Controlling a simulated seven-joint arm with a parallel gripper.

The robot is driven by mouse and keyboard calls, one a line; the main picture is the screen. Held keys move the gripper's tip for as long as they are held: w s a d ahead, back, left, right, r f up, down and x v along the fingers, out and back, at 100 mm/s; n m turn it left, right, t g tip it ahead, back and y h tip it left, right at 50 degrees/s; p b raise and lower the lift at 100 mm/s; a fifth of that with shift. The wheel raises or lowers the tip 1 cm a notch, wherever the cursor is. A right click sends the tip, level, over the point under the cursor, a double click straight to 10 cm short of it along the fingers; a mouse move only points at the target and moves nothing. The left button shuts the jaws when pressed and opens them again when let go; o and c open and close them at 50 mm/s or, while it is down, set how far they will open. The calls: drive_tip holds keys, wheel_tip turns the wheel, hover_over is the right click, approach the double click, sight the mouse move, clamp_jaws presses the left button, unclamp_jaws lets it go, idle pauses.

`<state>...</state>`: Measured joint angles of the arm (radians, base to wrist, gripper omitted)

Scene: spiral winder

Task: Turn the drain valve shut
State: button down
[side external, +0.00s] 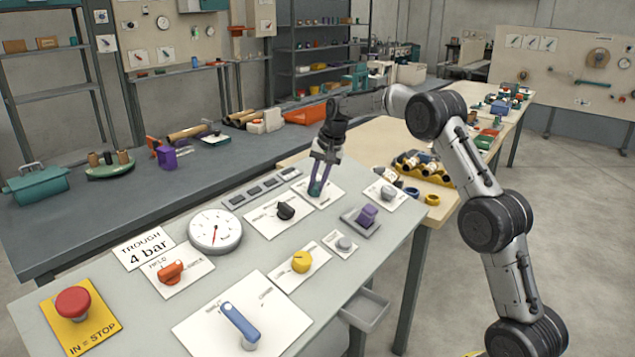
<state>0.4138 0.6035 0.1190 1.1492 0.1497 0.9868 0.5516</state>
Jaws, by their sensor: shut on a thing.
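A sloping grey control panel (150,290) carries several knobs and levers on white plates. My gripper (317,186) points down at the panel's far edge, its two fingers on either side of a small teal knob (315,188). It is shut on this knob, which stands on a white plate (331,192). The fingers hide part of the knob, so its turned position cannot be told. The plate's lettering is too small to read, so I cannot tell from it which control is the drain valve.
Near my gripper are a black knob (286,211), a purple switch (367,215) and a grey knob (388,191). A dial gauge (215,231), yellow knob (301,261), orange handle (170,272), blue lever (240,325) and red stop button (73,303) are nearer the front.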

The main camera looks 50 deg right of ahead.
drive_tip(key=n, duration=0.6)
drive_tip(key=shift+r, duration=0.1)
drive_tip(key=n, duration=0.5)
drive_tip(key=shift+n, duration=0.4)
drive_tip(key=c, duration=0.8)
unclamp_jaws()
drive_tip(key=v, duration=1.3)
drive_tip(key=shift+s+r, duration=0.2)
drive_tip(key=shift+r, duration=0.15)
